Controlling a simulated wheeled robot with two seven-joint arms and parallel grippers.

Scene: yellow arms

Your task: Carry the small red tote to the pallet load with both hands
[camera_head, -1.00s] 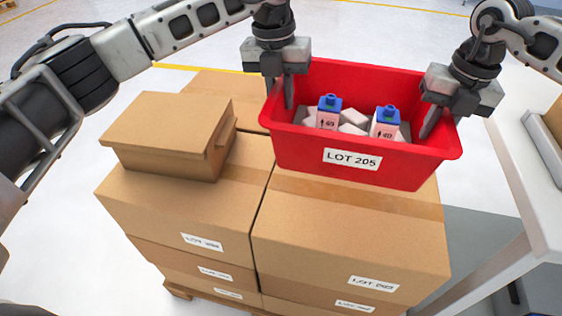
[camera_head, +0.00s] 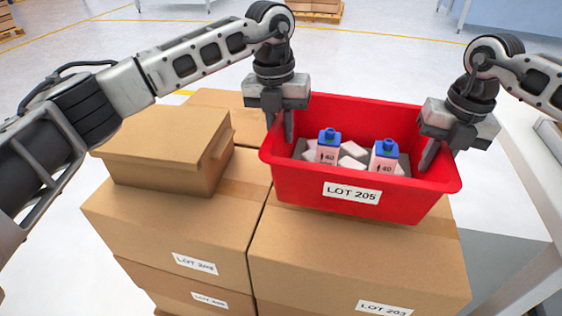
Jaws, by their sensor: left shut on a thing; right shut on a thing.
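The small red tote (camera_head: 300,187) is labelled LOT 205 and holds two white bottles with blue caps (camera_head: 328,147) and several pale blocks (camera_head: 352,150). My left gripper (camera_head: 281,125) is shut on the tote's left end wall. My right gripper (camera_head: 440,150) is shut on its right end wall. The tote is roughly level, over the right part of the pallet load (camera_head: 345,258), a stack of brown cartons. Whether its bottom touches the carton below cannot be told from this view.
A smaller brown carton (camera_head: 160,150) sits on the load's left part, left of the tote. A grey-white table or frame (camera_head: 520,185) stands close on the right. Another pallet with cartons (camera_head: 305,10) is far back. Open floor lies behind the load.

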